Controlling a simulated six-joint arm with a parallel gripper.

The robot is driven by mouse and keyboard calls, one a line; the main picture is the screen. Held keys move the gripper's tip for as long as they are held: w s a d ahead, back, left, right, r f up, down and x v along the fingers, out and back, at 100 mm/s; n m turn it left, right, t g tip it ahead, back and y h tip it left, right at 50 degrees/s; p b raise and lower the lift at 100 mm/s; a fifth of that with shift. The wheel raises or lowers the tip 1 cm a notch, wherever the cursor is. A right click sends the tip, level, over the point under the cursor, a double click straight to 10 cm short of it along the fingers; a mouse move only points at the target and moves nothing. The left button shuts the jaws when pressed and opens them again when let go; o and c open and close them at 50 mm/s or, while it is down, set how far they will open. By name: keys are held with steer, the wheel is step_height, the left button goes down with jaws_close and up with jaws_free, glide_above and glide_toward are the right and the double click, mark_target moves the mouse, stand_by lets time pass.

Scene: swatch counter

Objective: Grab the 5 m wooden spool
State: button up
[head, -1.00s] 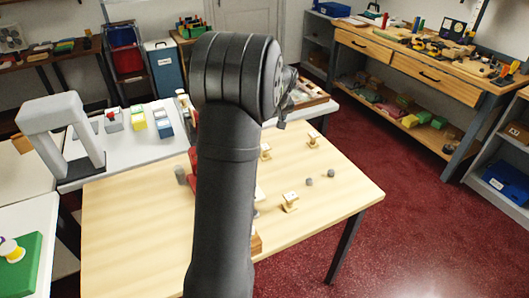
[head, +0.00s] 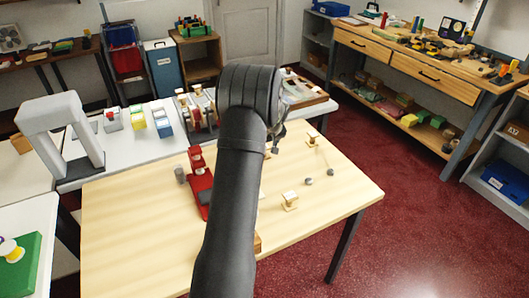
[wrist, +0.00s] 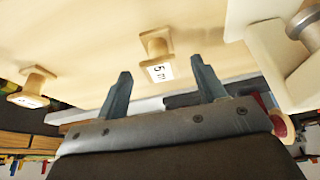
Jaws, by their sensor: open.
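The wooden spool labelled "5 m" (wrist: 157,52) is near the top middle of the wrist view, on the pale wooden table. My gripper (wrist: 163,86) is open and empty, its two dark fingers apart. The spool shows beyond the fingertips, roughly in line with the gap and apart from them. In the head view small wooden spools stand on the table (head: 140,230), one near the front (head: 290,201) and one farther back (head: 312,138). Their labels are too small to read there. My arm hides the middle of the table and most of my gripper.
Another labelled spool (wrist: 34,88) is at the left of the wrist view. A cream block (wrist: 265,55) with a grey metal cylinder is at the right. In the head view a red stand (head: 199,187) is left of my arm, and small grey pieces (head: 309,181) lie to its right.

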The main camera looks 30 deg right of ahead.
steer(key=x, duration=0.5)
steer(key=shift+s+r, duration=0.1)
steer(key=c, duration=1.1)
